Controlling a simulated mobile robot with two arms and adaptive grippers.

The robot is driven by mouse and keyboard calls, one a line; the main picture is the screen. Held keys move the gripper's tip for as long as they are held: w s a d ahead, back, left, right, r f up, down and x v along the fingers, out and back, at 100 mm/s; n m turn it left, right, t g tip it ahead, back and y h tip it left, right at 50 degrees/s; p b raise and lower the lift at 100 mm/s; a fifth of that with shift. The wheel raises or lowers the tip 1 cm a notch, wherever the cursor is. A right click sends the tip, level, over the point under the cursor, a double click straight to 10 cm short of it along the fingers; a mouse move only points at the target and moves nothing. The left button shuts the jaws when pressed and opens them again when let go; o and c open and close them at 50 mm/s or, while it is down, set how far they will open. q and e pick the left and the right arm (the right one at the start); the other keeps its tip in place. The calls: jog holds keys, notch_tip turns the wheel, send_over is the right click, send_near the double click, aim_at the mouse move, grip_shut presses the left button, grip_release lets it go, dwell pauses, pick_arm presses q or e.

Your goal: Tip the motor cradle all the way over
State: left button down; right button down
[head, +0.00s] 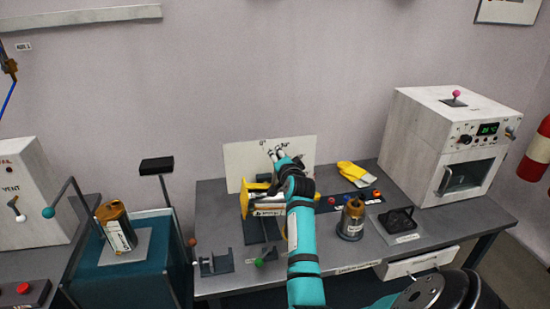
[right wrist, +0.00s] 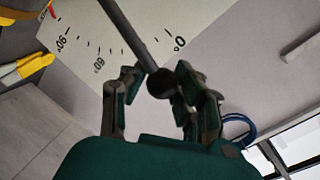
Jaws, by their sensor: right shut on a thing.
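The motor cradle (head: 245,203) is a yellow-sided frame on a dark stand on the bench, partly hidden behind my right arm. A white board (head: 241,160) with angle marks stands behind it. My right gripper (head: 278,155) is at the cradle's upper part, in front of the board. In the right wrist view, my right gripper (right wrist: 157,88) is shut on a grey rod with a dark round end (right wrist: 161,83), the cradle's handle by its place. The marks 0, 60 and 90 show on the dial board (right wrist: 92,35) behind the rod. The cradle's exact tilt is unclear. My left gripper is out of view.
A bronze-topped canister (head: 351,219) and a black holder (head: 398,220) stand right on the bench. Yellow gloves (head: 355,173) lie behind them, by a white oven (head: 452,145). Grey brackets (head: 216,264) are at the front left. Another canister (head: 117,226) stands on a teal cart.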

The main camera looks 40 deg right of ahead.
jog(key=shift+s+a+f, duration=0.1)
jog(key=shift+s+f, duration=0.05)
jog(key=shift+f, duration=1)
jog(key=c, duration=0.8)
grip_release()
jog(key=shift+s, duration=0.2)
jog(key=o, duration=0.4)
jog(key=shift+d+r, duration=0.2)
jog(key=shift+c, duration=0.2)
jog(key=shift+w+r, duration=0.1)
jog(key=shift+w, duration=0.05)
jog(key=shift+a+r, duration=0.1)
jog(key=shift+r, duration=0.05)
jog(key=v, duration=1.1)
jog(key=shift+s, duration=0.4)
jog(key=shift+a+r, duration=0.1)
jog(key=shift+a, duration=0.05)
